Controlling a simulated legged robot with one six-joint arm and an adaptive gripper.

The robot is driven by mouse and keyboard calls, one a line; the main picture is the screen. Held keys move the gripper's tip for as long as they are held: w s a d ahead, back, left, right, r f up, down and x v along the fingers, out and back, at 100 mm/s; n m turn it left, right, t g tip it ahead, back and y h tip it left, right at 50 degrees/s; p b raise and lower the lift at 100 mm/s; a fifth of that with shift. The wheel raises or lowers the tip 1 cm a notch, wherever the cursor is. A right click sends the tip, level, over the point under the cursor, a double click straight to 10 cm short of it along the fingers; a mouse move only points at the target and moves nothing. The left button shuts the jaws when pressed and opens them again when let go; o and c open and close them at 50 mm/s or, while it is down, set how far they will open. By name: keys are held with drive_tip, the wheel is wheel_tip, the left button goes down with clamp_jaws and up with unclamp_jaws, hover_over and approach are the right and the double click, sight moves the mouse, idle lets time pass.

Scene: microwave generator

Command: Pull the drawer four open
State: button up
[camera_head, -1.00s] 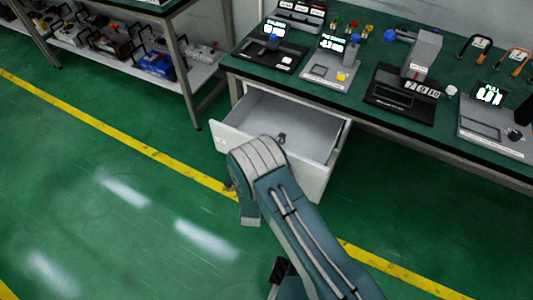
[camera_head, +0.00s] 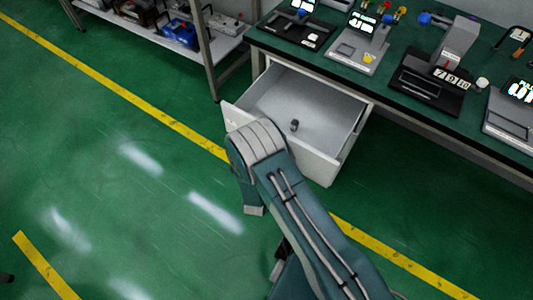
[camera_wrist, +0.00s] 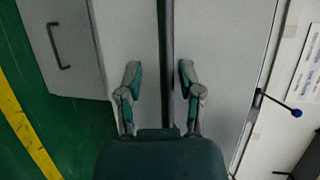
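A white drawer (camera_head: 310,97) under the green bench stands pulled out, its grey interior showing in the head view. A small dark object (camera_head: 294,125) shows within its outline; I cannot tell what it is. My arm covers part of the drawer's front. My gripper is hidden in the head view. In the wrist view my gripper (camera_wrist: 159,68) has its two fingers apart, with a long dark vertical bar (camera_wrist: 167,40) between them. Pale panels lie behind. I cannot tell whether the fingers touch the bar. The drawer's number is not readable.
The green workbench (camera_head: 390,70) carries several devices with displays. A shelf unit (camera_head: 215,45) stands at the upper left. A panel with a dark handle (camera_wrist: 57,45) shows at left in the wrist view. Green floor with yellow lines is clear at left.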

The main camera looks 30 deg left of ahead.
drive_tip(key=shift+w+r, duration=0.1)
drive_tip(key=shift+r, duration=0.05)
drive_tip(key=v, duration=1.2)
drive_tip(key=shift+a, duration=0.2)
